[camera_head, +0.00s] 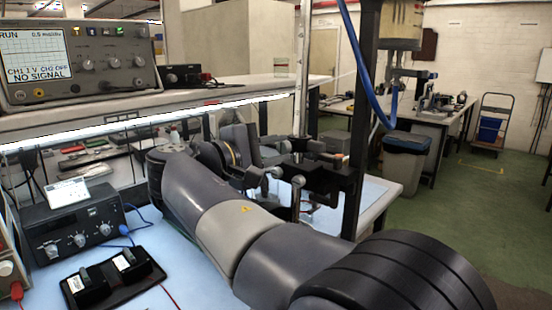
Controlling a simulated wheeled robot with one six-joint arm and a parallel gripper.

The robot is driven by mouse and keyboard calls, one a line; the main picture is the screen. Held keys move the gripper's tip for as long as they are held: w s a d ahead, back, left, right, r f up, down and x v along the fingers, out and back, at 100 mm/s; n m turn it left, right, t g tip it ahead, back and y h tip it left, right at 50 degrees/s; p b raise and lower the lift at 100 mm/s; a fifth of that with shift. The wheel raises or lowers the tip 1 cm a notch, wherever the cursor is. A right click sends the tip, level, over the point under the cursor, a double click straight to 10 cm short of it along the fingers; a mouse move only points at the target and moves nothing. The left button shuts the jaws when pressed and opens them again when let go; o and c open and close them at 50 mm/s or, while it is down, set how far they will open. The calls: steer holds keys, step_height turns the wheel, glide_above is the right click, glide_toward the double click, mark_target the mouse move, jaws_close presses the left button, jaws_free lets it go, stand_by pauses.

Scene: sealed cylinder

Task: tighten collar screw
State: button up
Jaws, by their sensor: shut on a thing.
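A vertical metal rod (301,90) stands above the blue bench. Dark clamp parts (335,180) sit on it, with small grey knobs (276,172) at their left side. My grey arm runs from the lower right to the left and bends back toward the rod. My gripper (268,160) is beside the clamp parts, shut at the collar screw. The fingertips and the screw are small and partly covered, so their exact contact is hard to make out. A clear cylinder with pale yellowish contents (402,22) hangs at the upper right, beyond a dark upright post.
An oscilloscope (80,60) stands on the shelf at left. A black power supply (72,232) and a black case (112,277) lie on the blue bench (170,285). A dark post (366,110) and a blue hose (352,50) rise right of the clamp. A bin (404,165) stands behind.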

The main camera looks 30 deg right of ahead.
steer(key=m+b, duration=0.2)
steer(key=m, duration=0.2)
steer(key=shift+f+m+b, duration=0.25)
steer(key=shift+m+b, duration=0.05)
steer(key=shift+b, duration=0.1)
steer(key=m+b, duration=0.3)
steer(key=m, duration=0.1)
steer(key=shift+m+y, duration=0.3)
steer(key=shift+y, duration=0.1)
steer(key=m+b, duration=0.3)
steer(key=m, duration=0.2)
steer(key=shift+m+t+y+b, duration=0.4)
steer(key=shift+m+b, duration=0.95)
steer(key=shift+m, duration=0.45)
steer(key=shift+r, duration=0.1)
steer(key=o, duration=0.8)
steer(key=shift+a+r, duration=0.1)
steer(key=shift+a, duration=0.1)
steer(key=shift+c, duration=0.2)
steer(key=shift+o, duration=1.2)
steer(key=shift+d, duration=0.1)
